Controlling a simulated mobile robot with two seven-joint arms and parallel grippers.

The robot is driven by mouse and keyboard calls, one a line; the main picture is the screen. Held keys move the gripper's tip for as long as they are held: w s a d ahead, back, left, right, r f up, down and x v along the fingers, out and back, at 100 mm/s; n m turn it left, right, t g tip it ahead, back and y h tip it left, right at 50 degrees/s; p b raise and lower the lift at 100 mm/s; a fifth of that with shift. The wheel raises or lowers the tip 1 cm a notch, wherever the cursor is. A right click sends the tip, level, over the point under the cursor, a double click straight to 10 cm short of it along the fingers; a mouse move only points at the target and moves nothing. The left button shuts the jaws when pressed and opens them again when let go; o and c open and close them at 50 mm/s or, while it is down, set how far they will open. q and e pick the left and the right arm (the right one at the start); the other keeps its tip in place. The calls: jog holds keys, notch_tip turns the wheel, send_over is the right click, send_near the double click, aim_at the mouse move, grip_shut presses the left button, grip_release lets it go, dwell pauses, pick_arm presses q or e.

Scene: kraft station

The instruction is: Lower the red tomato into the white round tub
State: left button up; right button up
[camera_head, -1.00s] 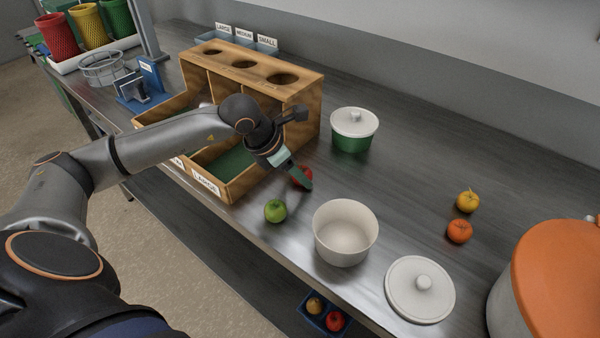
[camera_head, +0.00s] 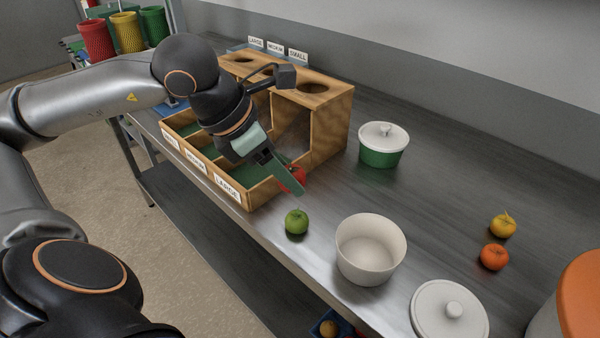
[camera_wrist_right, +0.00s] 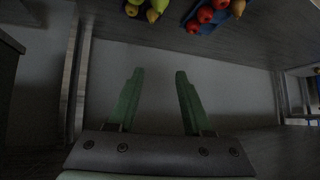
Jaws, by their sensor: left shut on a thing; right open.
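The red tomato (camera_head: 293,179) shows in the head view, partly hidden behind the green fingers of my left gripper (camera_head: 287,180). That gripper is shut on the tomato and points down, in front of the wooden box's right side. The white round tub (camera_head: 370,268) stands open on the steel bench, to the right of and nearer than the tomato, apart from it. Its visible inside looks empty. My right gripper (camera_wrist_right: 159,76) is open in the right wrist view, with nothing between its green fingers.
A green apple (camera_head: 297,222) sits left of the tub. A white lid (camera_head: 432,318) lies to its right. A green lidded pot (camera_head: 380,156) stands behind. A yellow fruit (camera_head: 503,226) and an orange one (camera_head: 494,257) lie farther right. The wooden box (camera_head: 330,130) stands close beside the left gripper.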

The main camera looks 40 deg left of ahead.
aim_at(300, 182)
pick_arm(q)
jog(key=shift+s+r, duration=0.25)
jog(key=shift+s, duration=0.25)
jog(key=d+r+p, duration=0.1)
jog(key=p, duration=0.2)
jog(key=shift+d+r+p, duration=0.35)
jog(key=shift+r+p, duration=0.05)
pick_arm(e)
notch_tip(300, 182, up, 6)
jog(key=d+p, duration=0.1)
jog(key=p, duration=0.3)
pick_arm(q)
jog(key=w+d+f+b, duration=0.1)
jog(key=d+f+b, duration=0.1)
jog(key=d, duration=0.5)
jog(key=w+d+f+b, duration=0.2)
jog(key=d, duration=0.5)
jog(key=shift+w+b, duration=0.25)
jog(key=shift+b, duration=0.1)
pick_arm(e)
jog(key=shift+s+d+f, duration=0.1)
jog(key=shift+s+f, duration=0.05)
jog(key=shift+f, duration=0.95)
jog(key=shift+s+d+f, duration=0.1)
jog(key=shift+s+f, duration=0.05)
jog(key=shift+f, duration=0.9)
